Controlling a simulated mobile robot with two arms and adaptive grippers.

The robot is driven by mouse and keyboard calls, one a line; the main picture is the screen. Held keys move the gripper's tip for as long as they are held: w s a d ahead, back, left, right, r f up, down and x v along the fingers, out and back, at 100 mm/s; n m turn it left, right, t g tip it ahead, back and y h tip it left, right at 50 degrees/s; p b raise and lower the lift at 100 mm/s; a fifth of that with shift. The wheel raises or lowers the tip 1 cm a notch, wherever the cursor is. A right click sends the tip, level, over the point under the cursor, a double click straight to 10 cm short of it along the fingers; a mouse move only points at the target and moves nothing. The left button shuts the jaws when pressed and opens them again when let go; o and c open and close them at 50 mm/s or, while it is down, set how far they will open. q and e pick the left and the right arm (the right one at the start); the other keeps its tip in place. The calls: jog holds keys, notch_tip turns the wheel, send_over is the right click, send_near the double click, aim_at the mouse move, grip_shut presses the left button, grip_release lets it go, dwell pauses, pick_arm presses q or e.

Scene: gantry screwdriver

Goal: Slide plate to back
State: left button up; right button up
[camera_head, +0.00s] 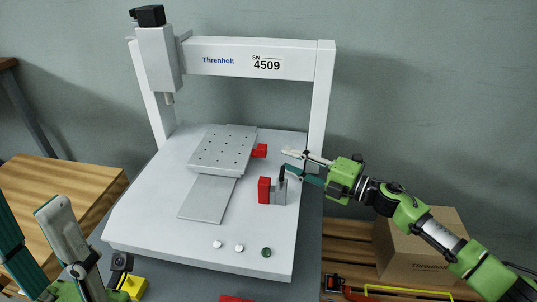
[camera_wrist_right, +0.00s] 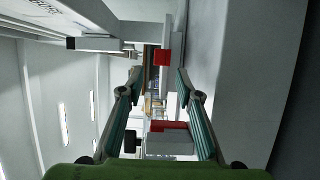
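The grey perforated plate (camera_head: 222,147) lies flat on the white gantry machine's base, over the rear part of a grey slide rail (camera_head: 207,200). The bare rail shows in front of it. A red tab (camera_head: 260,151) sticks out from the plate's right side; a red piece, apparently this tab, shows ahead in the wrist view (camera_wrist_right: 162,57). My right gripper (camera_head: 287,160) is open, with nothing held, just right of the tab and apart from it. My left gripper (camera_head: 28,213) appears open and empty at the lower left, away from the plate.
A red block with a grey bracket and dark knob (camera_head: 265,190) stands on the base, in front of my right gripper. The right gantry post (camera_head: 319,95) rises behind that gripper. Buttons (camera_head: 266,252) sit at the base's front. A cardboard box (camera_head: 405,255) stands at right.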

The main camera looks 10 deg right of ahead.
aim_at(266, 151)
jog(key=b+x, duration=0.1)
jog(key=x, duration=0.6)
jog(key=shift+w+a, duration=0.15)
jog(key=shift+w, duration=0.1)
grip_shut()
